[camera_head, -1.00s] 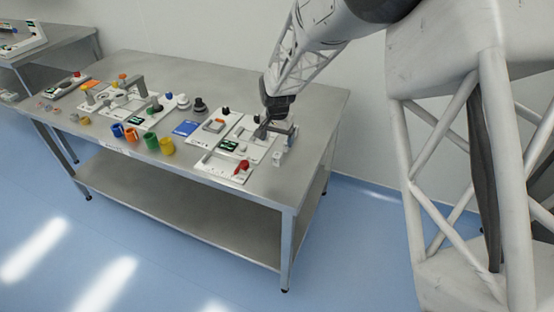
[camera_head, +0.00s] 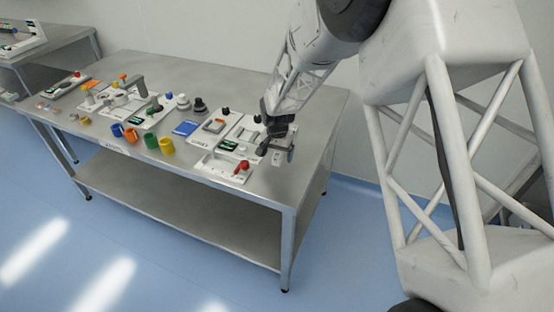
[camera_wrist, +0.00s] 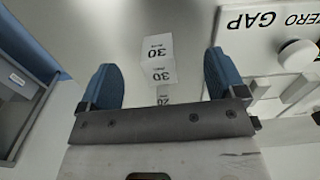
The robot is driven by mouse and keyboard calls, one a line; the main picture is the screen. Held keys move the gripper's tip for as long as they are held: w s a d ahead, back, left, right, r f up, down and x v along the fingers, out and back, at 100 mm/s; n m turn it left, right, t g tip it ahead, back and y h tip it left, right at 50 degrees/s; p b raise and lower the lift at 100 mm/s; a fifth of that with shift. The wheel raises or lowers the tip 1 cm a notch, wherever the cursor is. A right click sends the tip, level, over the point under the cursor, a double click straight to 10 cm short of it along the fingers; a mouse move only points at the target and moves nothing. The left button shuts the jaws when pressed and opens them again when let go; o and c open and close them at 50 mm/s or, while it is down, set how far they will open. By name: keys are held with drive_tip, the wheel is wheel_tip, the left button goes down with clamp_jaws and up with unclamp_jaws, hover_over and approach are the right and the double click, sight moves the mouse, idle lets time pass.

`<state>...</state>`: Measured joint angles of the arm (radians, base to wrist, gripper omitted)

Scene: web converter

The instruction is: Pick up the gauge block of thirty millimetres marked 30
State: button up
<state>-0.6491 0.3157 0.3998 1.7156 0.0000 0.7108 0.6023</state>
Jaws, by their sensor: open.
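The gauge block (camera_wrist: 157,49) is a small white cube marked 30 on two faces in the wrist view, with its marks upside down. It stands on the steel table (camera_head: 240,204). My gripper (camera_wrist: 162,76) is open, with one blue-padded finger to each side of the block's line and clear space on both sides. The block lies beyond and between the fingertips, and neither finger visibly touches it. A fainter numbered patch shows just below it; I cannot tell if that is a reflection or another block. In the head view my gripper (camera_head: 276,150) is low over the table's right end and partly hides the block.
A white panel (camera_wrist: 252,45) lettered ZERO GAP, with a round white knob (camera_wrist: 298,55), lies close to the right finger. A grey tray-like object (camera_wrist: 22,95) is at the left. Colored cups (camera_head: 166,146) and a red-knobbed panel (camera_head: 222,172) stand left of my gripper.

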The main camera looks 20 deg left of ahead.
sight(277, 155)
idle(0.5)
drive_tip(key=c, duration=1.6)
drive_tip(key=shift+r, duration=0.1)
drive_tip(key=shift+r, duration=0.1)
drive_tip(key=shift+r, duration=2.8)
